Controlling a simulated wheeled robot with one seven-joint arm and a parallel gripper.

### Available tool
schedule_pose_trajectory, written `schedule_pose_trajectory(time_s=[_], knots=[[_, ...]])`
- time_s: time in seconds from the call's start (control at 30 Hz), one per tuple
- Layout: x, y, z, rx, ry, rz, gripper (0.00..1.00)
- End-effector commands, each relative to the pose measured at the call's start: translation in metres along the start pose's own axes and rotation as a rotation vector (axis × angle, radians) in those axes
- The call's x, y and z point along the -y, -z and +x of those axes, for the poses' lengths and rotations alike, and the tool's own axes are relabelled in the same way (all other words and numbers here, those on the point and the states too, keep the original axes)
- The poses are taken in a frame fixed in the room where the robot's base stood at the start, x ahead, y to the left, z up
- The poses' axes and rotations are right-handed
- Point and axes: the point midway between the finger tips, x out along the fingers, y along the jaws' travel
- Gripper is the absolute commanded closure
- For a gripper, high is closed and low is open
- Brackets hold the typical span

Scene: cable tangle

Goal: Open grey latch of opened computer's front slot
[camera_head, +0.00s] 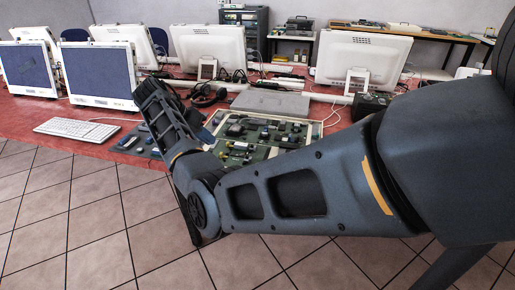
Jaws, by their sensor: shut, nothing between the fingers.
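The opened computer (262,133) lies flat on the red table in the camera_head view, a pale-rimmed case with green circuit boards showing. My arm crosses in front of it and hides part of its left and near sides. The front slot and its grey latch cannot be made out at this size. My forearm rises from the elbow toward the upper left, beside the computer's left end. No gripper fingers show; my gripper appears hidden behind my own arm links or out of view.
The red table (85,108) carries a white keyboard (77,129), several white monitors, black headphones (208,95) and loose cables. A grey flat box (271,102) lies behind the computer. Loose parts (128,143) lie left of my forearm. Tiled floor (75,225) is clear in front.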

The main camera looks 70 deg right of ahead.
Motion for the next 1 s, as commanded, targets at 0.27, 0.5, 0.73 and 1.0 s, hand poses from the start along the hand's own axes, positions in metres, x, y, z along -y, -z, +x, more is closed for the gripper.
schedule_pose_trajectory(time_s=[0.27, 0.5, 0.73, 1.0], knots=[[-0.002, 0.002, 0.019, 0.008, -0.009, 0.006, 1.0], [-0.002, 0.002, 0.066, 0.007, -0.009, 0.006, 1.0], [-0.012, 0.002, 0.101, 0.007, -0.008, 0.007, 1.0], [-0.034, 0.001, 0.114, 0.006, -0.005, 0.006, 1.0]])
